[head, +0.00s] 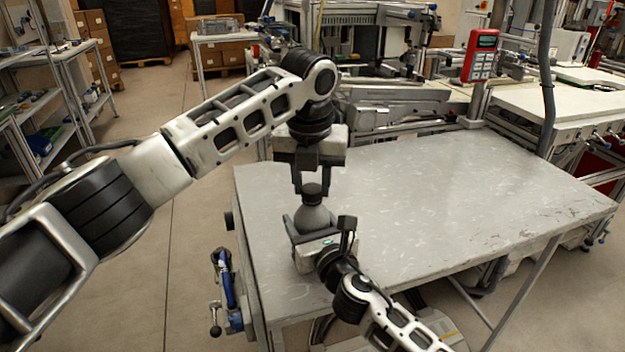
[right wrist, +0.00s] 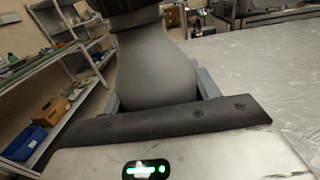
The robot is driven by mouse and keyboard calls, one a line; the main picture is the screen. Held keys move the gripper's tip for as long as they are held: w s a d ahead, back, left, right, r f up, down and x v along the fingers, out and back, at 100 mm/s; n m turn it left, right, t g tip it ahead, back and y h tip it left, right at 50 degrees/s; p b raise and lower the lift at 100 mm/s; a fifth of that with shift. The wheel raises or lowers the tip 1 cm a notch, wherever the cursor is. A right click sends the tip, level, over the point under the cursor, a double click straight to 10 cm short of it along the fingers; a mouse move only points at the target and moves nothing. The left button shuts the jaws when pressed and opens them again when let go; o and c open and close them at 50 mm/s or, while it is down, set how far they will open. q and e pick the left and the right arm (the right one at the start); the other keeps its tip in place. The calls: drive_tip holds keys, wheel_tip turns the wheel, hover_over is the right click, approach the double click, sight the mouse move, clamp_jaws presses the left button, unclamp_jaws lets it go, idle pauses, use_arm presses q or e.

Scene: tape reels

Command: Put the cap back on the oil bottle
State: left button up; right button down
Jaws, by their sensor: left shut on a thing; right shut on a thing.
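The grey oil bottle (head: 314,219) stands upright at the table's left part in the head view. It also fills the upper middle of the right wrist view (right wrist: 155,68). My right gripper (head: 316,228) is shut on the bottle's body from the near side. The dark cap (head: 312,189) sits at the bottle's top, between the fingers of my left gripper (head: 312,185), which points straight down and is shut on it. A dark part also shows above the bottle in the right wrist view. I cannot tell whether the cap is seated on the neck or just touching it.
The grey table (head: 450,205) is bare to the right of the bottle. A red handheld device (head: 481,55) stands beyond the table's back edge. A blue-handled clamp (head: 226,280) is at the left edge. Shelves (head: 50,105) stand at the far left.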

use_arm(q)
drive_tip(key=m, duration=0.4)
drive_tip(key=shift+m+h, duration=0.3)
drive_tip(key=shift+h, duration=0.1)
drive_tip(key=o, duration=0.9)
drive_tip(key=shift+o, duration=0.2)
drive_tip(key=shift+r, duration=2.25)
drive_tip(key=shift+c, duration=0.2)
